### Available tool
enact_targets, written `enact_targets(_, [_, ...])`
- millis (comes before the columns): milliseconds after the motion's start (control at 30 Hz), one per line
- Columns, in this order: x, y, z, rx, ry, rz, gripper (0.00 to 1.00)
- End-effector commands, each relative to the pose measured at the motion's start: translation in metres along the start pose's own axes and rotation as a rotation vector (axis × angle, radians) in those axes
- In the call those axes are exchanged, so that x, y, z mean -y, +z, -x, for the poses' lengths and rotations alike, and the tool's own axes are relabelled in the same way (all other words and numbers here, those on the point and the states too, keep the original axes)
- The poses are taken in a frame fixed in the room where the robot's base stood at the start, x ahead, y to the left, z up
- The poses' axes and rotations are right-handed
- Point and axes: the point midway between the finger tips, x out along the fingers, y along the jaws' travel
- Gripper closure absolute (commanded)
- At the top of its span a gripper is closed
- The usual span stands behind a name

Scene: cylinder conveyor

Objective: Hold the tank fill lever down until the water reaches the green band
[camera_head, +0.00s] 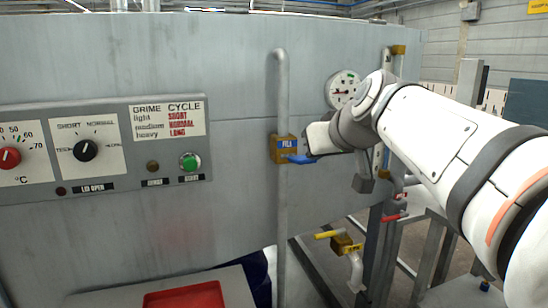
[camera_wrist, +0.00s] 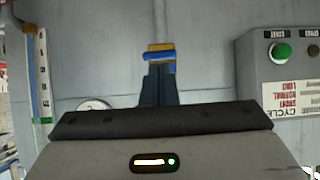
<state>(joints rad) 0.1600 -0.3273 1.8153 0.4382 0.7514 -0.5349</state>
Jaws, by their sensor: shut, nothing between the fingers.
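The blue fill lever (camera_head: 300,159) sticks out to the right from its brass valve block (camera_head: 284,146) on the tank front, close to level. My gripper (camera_head: 309,145) is shut and empty, with its tips at the lever's outer end. In the wrist view, which is upside down, the shut fingertips (camera_wrist: 160,68) meet or overlap the blue lever (camera_wrist: 160,56); I cannot tell whether they press it. The sight gauge (camera_wrist: 39,80) shows a blue column beside a scale, with a green band (camera_wrist: 46,120). The exact water level is too small to tell. My arm partly hides the gauge in the head view.
A vertical grey pipe (camera_head: 281,90) runs beside the valve block. A control panel (camera_head: 110,145) with knobs and a green button (camera_head: 189,162) is at left. A round dial (camera_head: 343,88) is above my wrist. Yellow (camera_head: 328,235) and red (camera_head: 392,218) levers sit below.

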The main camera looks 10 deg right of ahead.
Motion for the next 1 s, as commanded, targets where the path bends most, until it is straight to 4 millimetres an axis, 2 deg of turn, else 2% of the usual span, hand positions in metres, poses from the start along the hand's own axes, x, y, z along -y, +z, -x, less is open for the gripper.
enact_targets(33, [-0.001,0.001,0.013,-0.004,0.003,0.0,1.0])
enact_targets(100, [-0.001,0.001,0.026,-0.005,0.003,0.0,1.0])
enact_targets(300, [-0.001,0.004,0.05,-0.004,0.002,-0.001,1.0])
enact_targets(767, [0.001,0.003,0.057,-0.005,0.0,0.001,1.0])
enact_targets(867, [0.001,-0.007,0.063,-0.005,0.0,0.001,1.0])
enact_targets(1000, [0.001,-0.03,0.079,-0.005,0.0,0.001,1.0])
